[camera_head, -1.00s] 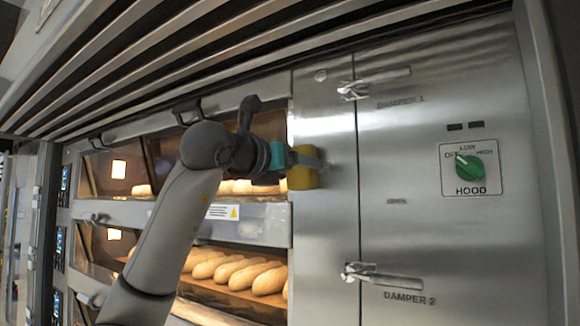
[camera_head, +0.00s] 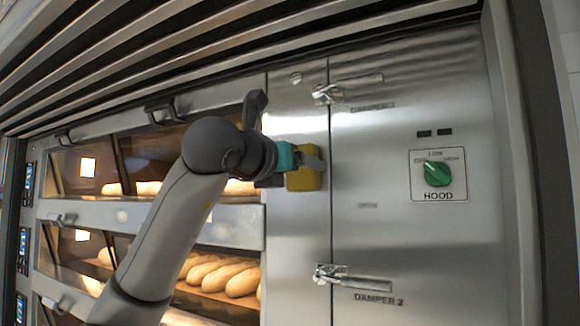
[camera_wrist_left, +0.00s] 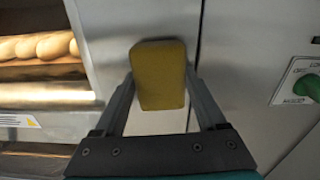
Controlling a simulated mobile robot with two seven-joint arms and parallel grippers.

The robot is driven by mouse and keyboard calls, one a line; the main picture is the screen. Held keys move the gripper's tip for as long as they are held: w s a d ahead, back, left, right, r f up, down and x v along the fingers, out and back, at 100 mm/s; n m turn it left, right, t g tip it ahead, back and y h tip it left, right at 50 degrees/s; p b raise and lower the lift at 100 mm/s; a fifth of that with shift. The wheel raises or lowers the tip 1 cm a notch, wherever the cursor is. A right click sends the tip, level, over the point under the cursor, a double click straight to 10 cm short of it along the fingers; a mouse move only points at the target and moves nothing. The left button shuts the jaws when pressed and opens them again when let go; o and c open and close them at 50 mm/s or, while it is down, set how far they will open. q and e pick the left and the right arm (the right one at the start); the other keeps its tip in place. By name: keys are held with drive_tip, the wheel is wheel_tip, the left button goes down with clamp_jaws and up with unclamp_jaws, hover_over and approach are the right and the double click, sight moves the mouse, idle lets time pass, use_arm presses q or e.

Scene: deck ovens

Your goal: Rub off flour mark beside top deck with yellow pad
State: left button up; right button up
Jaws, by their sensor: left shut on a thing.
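My left gripper (camera_head: 308,163) is shut on a yellow pad (camera_head: 305,180) in front of the steel panel (camera_head: 298,235) just right of the top deck (camera_head: 155,165). In the left wrist view the pad (camera_wrist_left: 158,75) sits between the two fingers, its broad face toward the panel. I cannot tell whether it touches the steel. No flour mark can be made out; the pad and arm may cover it. My right gripper is in neither current view.
Right of the pad are a damper 1 handle (camera_head: 335,92), a damper 2 handle (camera_head: 350,280) and a green hood knob (camera_head: 437,174). Loaves (camera_head: 225,275) lie in the lower deck. A slatted hood (camera_head: 200,50) hangs above. The steel between the handles is clear.

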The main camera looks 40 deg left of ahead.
use_arm(q)
drive_tip(key=a, duration=0.7)
drive_tip(key=shift+s+a, duration=0.25)
drive_tip(key=shift+s, duration=0.1)
drive_tip(key=shift+s, duration=0.1)
idle(0.3)
drive_tip(key=s, duration=0.2)
drive_tip(key=s+b, duration=0.1)
drive_tip(key=s, duration=0.1)
drive_tip(key=s+b, duration=0.1)
drive_tip(key=shift+s+d, duration=0.35)
drive_tip(key=shift+s, duration=0.05)
drive_tip(key=shift+s, duration=0.1)
